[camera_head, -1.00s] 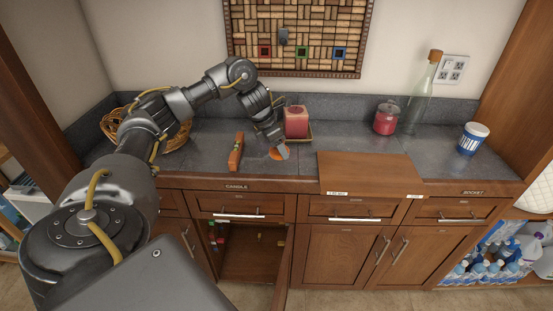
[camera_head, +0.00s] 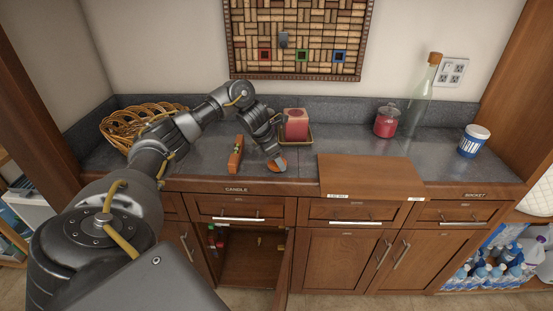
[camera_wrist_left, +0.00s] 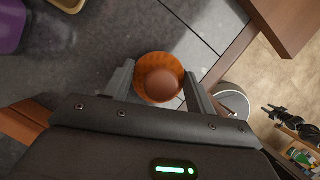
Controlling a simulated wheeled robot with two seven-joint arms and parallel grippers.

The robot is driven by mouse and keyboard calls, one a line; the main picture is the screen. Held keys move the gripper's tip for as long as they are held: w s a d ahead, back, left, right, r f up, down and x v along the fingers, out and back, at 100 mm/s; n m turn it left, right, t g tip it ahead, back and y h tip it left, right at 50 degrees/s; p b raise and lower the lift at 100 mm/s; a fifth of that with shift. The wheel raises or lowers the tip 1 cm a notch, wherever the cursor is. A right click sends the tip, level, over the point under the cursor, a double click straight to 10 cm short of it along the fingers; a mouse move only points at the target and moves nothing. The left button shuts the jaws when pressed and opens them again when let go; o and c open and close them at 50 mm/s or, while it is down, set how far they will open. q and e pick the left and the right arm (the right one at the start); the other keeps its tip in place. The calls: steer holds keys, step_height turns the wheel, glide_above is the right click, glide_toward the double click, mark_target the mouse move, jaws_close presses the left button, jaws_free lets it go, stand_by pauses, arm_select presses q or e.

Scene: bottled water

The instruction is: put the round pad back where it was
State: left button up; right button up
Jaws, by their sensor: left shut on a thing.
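In the left wrist view the pad (camera_wrist_left: 160,78) shows as an orange ring with a darker middle, between the two fingers (camera_wrist_left: 160,88). The gripper hides part of the pad in the head view, and I cannot tell whether the pad touches the counter. My right gripper is not in view.
A red candle (camera_head: 295,124) on a tray stands just behind the pad. A wooden level-like block (camera_head: 235,157) lies left, a raised wooden board (camera_head: 370,177) right. A wicker basket (camera_head: 120,125), red jar (camera_head: 386,122), bottle (camera_head: 420,102) and white-blue cup (camera_head: 473,141) stand farther off. A cabinet door (camera_head: 284,270) hangs open below.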

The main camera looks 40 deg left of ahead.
arm_select(q)
steer(key=shift+f, duration=0.1)
steer(key=shift+f, duration=0.15)
steer(key=o, duration=0.9)
steer(key=shift+r, duration=0.3)
steer(key=p+v, duration=0.3)
steer(key=v, duration=0.9)
steer(key=shift+f, duration=0.1)
